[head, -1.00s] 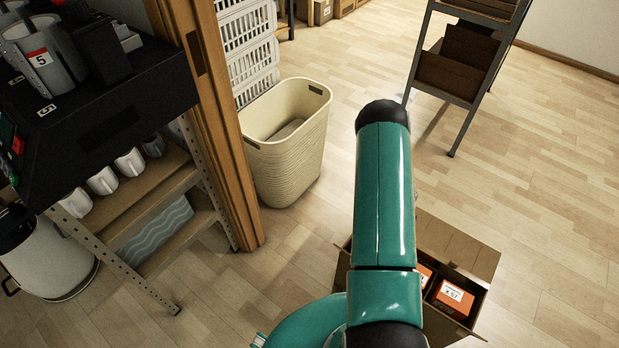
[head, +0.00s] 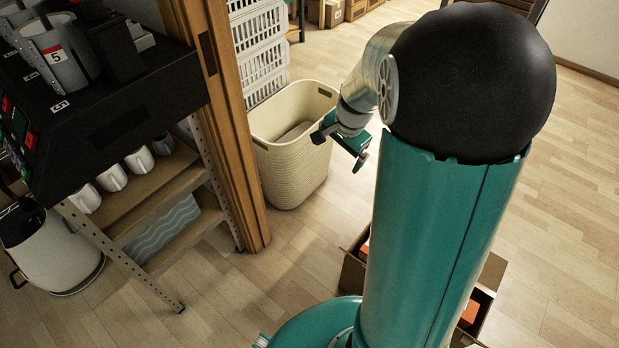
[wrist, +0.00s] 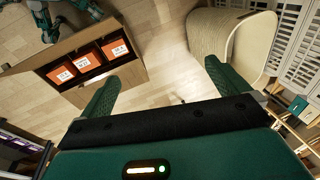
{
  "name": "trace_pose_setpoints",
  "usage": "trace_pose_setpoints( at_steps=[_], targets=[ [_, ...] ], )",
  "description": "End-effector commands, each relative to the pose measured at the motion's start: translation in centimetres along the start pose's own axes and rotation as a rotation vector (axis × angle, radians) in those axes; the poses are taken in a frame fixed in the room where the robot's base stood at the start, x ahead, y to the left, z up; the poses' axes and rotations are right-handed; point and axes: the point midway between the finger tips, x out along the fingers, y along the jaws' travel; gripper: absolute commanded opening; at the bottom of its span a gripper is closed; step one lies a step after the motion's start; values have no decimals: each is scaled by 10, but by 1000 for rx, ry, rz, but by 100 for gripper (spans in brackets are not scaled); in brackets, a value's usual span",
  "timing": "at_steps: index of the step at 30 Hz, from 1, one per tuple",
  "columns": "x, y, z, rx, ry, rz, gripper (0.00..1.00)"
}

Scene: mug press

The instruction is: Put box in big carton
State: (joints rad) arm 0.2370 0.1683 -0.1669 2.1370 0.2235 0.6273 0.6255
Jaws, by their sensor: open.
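An open brown cardboard carton (head: 492,270) stands on the floor at the lower right, mostly hidden behind my arm. The wrist view shows the carton (wrist: 130,78) at the upper left, with three orange boxes with white labels in a row inside; one is the right-hand orange box (wrist: 115,48). In the head view only bits of orange (head: 470,313) show past my arm. My gripper (head: 341,150) is raised in front of the cream basket, open and empty. In the wrist view its fingers (wrist: 160,75) are spread over bare floor, apart from the boxes.
A cream basket (head: 290,165) stands by a wooden post (head: 228,120). White crates (head: 258,50) are stacked behind it. A rack (head: 150,200) with mugs and a black machine (head: 110,105) is at the left. Open floor lies at the right and between rack and carton.

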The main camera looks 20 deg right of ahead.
Motion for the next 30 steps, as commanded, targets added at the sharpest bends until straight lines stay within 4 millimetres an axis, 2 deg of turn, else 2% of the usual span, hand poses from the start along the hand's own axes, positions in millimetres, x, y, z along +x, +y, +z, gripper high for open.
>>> trace_pose_setpoints(
  at_steps=[1,7,15,21,24,30],
  targets=[
    [-20,-5,14,-68,5,-22,100],
    [-80,-9,66,-351,26,-77,100],
    [-146,10,134,-730,91,-127,100],
    [-181,37,175,-997,162,-145,100],
    [-190,50,189,-1099,194,-145,100],
    [-197,62,200,-1188,223,-139,100]
  ],
)
